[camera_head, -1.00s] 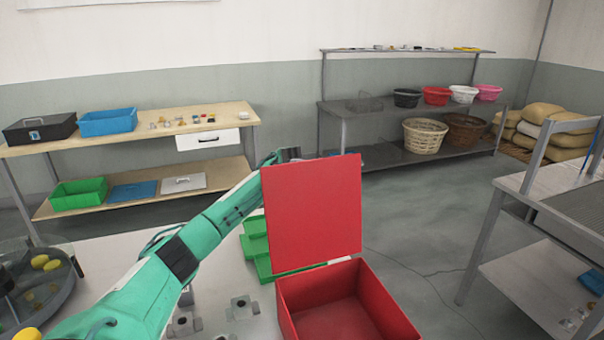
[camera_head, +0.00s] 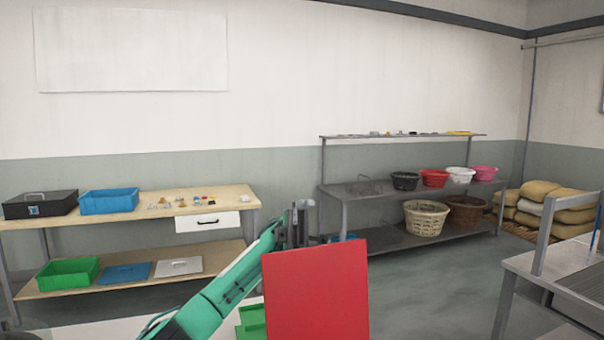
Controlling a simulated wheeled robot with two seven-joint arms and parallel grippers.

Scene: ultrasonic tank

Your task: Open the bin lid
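The red bin lid (camera_head: 318,292) stands upright at the bottom centre of the head view, its flat face towards me. The bin's body is out of view below the frame. My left gripper (camera_head: 301,222) is just above and behind the lid's top edge, with its grey fingers pointing up. Part of my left gripper and green forearm is hidden behind the lid. I cannot tell whether its fingers are apart, and no held object shows. My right gripper is not in view.
A green tray (camera_head: 251,321) lies left of the lid on the near table. A wooden workbench (camera_head: 150,213) with boxes stands at the back left. A grey shelf (camera_head: 400,238) with baskets stands at the back right. Another table (camera_head: 560,270) is at the right.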

